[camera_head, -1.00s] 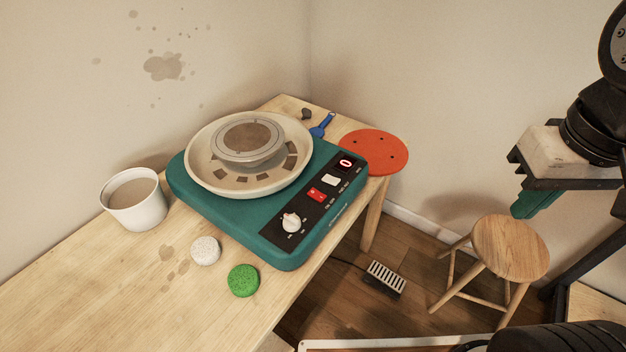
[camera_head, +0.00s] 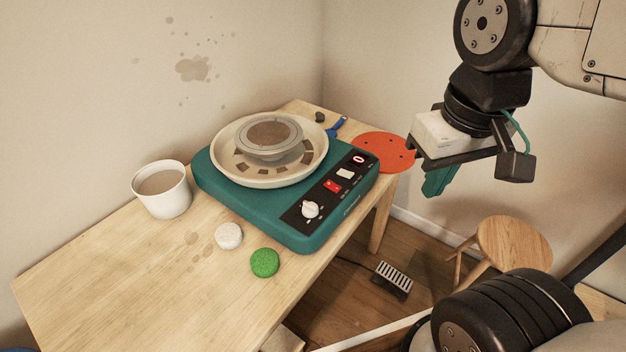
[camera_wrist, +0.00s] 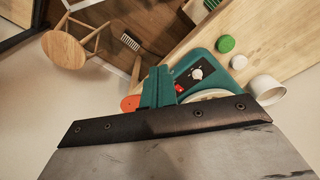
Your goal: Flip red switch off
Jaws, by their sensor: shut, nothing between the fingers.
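The red switch (camera_head: 332,185) sits on the black control panel of the teal pottery wheel (camera_head: 215,192), between the white knob (camera_head: 311,209) and a white switch (camera_head: 346,174). It also shows in the wrist view as a small red patch (camera_wrist: 180,88) just right of my fingers. A red-lit display (camera_head: 358,159) shows 0 at the panel's far end. My gripper (camera_head: 435,184) has teal fingers, shut and empty. It hangs in the air right of the wheel, apart from the panel. In the wrist view the fingers (camera_wrist: 158,85) hide part of the panel.
The wheel stands on a wooden table (camera_head: 110,270). A white cup (camera_head: 162,190), a white sponge (camera_head: 229,236) and a green sponge (camera_head: 264,262) lie left and front. A red disc (camera_head: 383,152) is behind. A stool (camera_head: 515,243) and pedal (camera_head: 392,278) are on the floor.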

